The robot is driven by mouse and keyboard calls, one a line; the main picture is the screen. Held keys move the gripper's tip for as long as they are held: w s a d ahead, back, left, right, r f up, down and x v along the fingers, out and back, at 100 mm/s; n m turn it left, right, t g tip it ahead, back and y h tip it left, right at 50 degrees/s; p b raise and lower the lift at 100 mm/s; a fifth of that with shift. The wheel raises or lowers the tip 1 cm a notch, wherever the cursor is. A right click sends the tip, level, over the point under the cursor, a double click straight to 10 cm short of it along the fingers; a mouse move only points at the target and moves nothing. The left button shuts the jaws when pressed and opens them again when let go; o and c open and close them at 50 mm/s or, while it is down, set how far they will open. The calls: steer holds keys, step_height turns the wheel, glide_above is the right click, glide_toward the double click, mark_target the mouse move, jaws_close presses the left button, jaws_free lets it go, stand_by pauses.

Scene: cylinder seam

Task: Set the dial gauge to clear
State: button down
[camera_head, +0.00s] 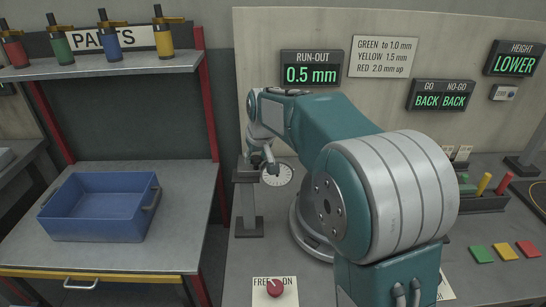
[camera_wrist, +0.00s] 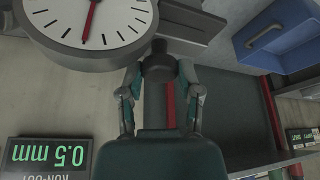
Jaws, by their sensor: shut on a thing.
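The dial gauge (camera_head: 278,174) has a round white face with black ticks and a dark rim. It sits beside a dark grey stand (camera_head: 249,222). In the wrist view the gauge face (camera_wrist: 112,24) fills the top left, partly cut off, with a red needle. My gripper (camera_head: 262,158) is at the gauge, just above and left of its face. In the wrist view my gripper's (camera_wrist: 159,76) two fingers are shut on a dark knob-like part (camera_wrist: 158,57) next to the gauge; how it joins the gauge is unclear.
The run-out display (camera_head: 312,70) reads 0.5 mm. A red knob (camera_head: 275,287) on a plate marked FREE and ON is at the front. A blue bin (camera_head: 100,227) stands on the left table. Green, yellow and red tiles (camera_head: 505,251) lie at right.

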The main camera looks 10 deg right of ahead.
mark_target(244, 170)
steer(key=a, duration=0.3)
steer(key=shift+w+f, duration=0.15)
steer(key=shift+w, duration=0.1)
steer(key=shift+d, duration=0.2)
steer(key=c, duration=0.6)
jaws_free()
steer(key=shift+c, duration=0.2)
steer(key=o, duration=0.3)
steer(key=shift+a, duration=0.2)
steer(key=shift+o, duration=0.2)
steer(key=shift+w+a, duration=0.1)
steer(key=shift+a, duration=0.15)
steer(key=shift+d, duration=0.1)
